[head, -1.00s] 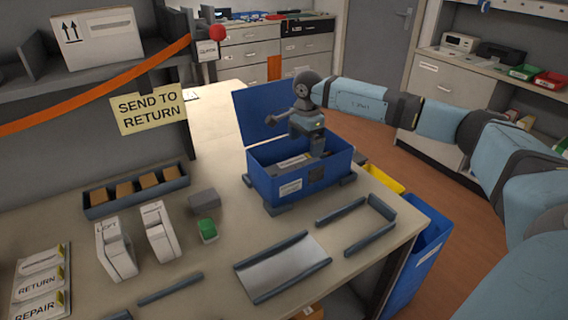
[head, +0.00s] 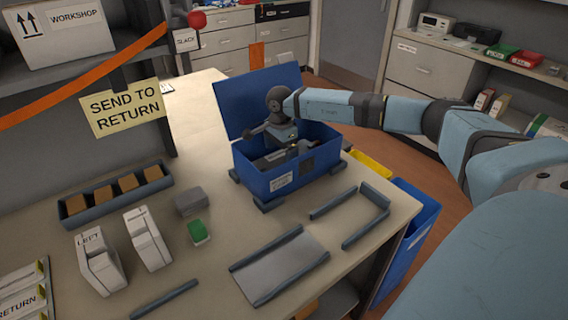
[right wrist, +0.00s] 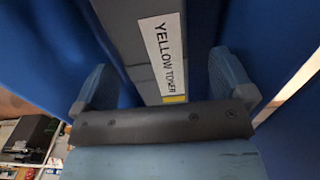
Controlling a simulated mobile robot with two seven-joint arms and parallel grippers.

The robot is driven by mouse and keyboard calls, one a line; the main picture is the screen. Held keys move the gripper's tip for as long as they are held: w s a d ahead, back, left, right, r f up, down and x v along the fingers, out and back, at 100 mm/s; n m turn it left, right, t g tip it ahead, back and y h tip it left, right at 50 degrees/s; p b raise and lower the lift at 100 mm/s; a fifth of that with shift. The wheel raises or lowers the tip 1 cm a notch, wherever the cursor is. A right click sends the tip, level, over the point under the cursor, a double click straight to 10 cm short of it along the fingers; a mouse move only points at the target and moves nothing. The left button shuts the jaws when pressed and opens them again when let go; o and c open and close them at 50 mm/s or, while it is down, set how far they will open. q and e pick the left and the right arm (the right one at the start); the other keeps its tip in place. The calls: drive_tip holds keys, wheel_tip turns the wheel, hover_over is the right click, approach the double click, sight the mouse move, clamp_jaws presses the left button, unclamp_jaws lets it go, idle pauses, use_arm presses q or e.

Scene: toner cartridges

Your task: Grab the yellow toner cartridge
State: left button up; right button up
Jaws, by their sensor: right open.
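The yellow toner cartridge (right wrist: 163,50) shows in the right wrist view as a long grey bar with a white "YELLOW TONER" label and a small yellow patch. It lies inside an open blue box (head: 262,182) on the table. My right gripper (head: 284,155) reaches down into this box. In the right wrist view its open fingers (right wrist: 160,72) stand on either side of the cartridge, with gaps on both sides. In the head view the box walls and my wrist hide much of the cartridge. My left gripper is not in view.
The box's raised lid (head: 240,103) stands behind my right wrist. White cartridge-like units (head: 148,240), a green-topped block (head: 197,232) and a grey tray (head: 280,268) are on the table (head: 215,285). A blue bin (head: 412,230) stands beyond the table's right edge.

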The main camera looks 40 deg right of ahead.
sight(282, 155)
drive_tip(key=f, duration=0.5)
drive_tip(key=shift+s, duration=0.2)
drive_tip(key=c, duration=1.3)
drive_tip(key=shift+c, duration=0.5)
drive_tip(key=shift+r, duration=0.15)
